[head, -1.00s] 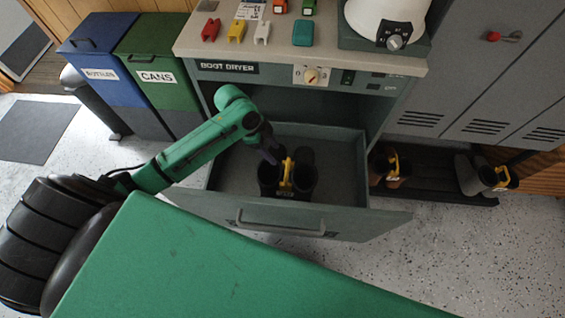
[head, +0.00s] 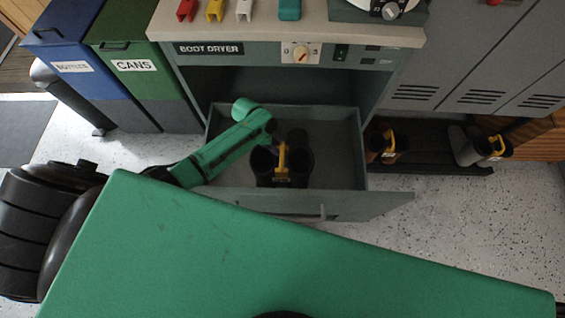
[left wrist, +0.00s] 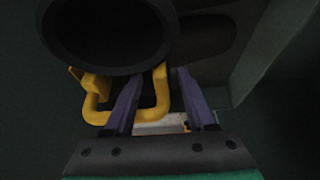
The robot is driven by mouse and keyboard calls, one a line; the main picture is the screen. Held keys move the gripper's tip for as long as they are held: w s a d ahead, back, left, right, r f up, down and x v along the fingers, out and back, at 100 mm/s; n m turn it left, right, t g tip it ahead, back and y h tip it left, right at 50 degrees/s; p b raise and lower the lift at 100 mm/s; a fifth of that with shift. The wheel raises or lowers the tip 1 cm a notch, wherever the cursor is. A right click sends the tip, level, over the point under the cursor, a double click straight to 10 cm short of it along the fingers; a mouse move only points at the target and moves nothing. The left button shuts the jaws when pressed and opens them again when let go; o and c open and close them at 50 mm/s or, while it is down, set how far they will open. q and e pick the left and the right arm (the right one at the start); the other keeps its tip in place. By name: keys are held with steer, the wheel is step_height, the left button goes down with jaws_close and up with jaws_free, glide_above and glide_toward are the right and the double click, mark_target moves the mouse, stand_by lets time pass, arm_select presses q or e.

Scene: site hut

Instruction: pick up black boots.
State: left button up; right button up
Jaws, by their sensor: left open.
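The black boots (head: 300,160) stand upright in the open drawer (head: 345,122) of the boot dryer, with a yellow clip or handle (head: 282,158) between them. In the left wrist view a dark round boot opening (left wrist: 105,30) fills the upper left, with the yellow handle (left wrist: 98,112) below it. My left gripper (left wrist: 158,90) is open, its two purple fingers pointing at the yellow handle, one finger overlapping the handle's loop in the picture. I cannot tell whether they touch. In the head view my green left arm hides the gripper. My right gripper is not in view.
Brown boots (head: 388,146) and grey boots (head: 482,148) with yellow handles stand on a low dark rack right of the drawer. The blue bin (head: 75,55) and green bin (head: 135,50) stand at left. The dryer counter (head: 330,28) is above the drawer.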

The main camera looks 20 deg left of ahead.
arm_select(q)
jaws_close()
stand_by(1.4)
steer(key=shift+w+r, duration=0.1)
steer(key=shift+w, duration=0.1)
